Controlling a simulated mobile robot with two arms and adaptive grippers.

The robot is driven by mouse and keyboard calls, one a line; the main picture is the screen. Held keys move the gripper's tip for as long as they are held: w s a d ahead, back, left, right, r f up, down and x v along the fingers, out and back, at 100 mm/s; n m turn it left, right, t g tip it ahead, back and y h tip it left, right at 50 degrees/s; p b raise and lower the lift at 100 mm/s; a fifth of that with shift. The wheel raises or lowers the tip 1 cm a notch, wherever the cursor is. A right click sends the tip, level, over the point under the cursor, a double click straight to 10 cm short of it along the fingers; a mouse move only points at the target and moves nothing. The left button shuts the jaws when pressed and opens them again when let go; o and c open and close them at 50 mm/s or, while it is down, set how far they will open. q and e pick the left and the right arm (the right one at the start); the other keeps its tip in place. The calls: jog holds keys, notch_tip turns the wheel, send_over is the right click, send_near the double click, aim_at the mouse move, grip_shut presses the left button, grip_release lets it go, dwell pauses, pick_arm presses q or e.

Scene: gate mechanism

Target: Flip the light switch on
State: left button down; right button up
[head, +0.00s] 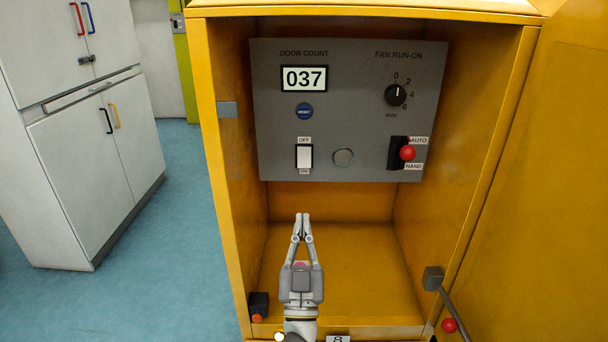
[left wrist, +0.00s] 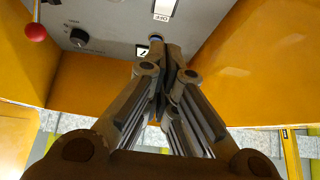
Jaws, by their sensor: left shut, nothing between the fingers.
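The light switch (head: 304,157) is a white rocker in a dark frame, low on the grey panel (head: 343,115) inside the yellow cabinet. OFF is marked above it and ON below it; which way it is tipped is too small to tell. My left gripper (head: 302,217) is shut and empty, its fingertips below the switch in the head view and apart from it. In the left wrist view the switch (left wrist: 165,5) is cut off at the top edge, beyond the closed fingers (left wrist: 165,48). My right gripper is not in view.
The panel also carries a door counter reading 037 (head: 304,78), a blue button (head: 304,111), a round metal disc (head: 343,157), a fan dial (head: 395,95) and a red-knobbed lever (head: 407,153). The yellow cabinet's side walls (head: 230,150) and open door (head: 540,190) bound the space.

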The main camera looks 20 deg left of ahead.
pick_arm(q)
jog(key=p, duration=0.2)
send_near(305, 153)
notch_tip(305, 153, up, 4)
jog(key=w, duration=0.2)
jog(key=w+a+f, duration=0.1)
jog(key=shift+w, duration=0.2)
jog(key=shift+f, duration=0.1)
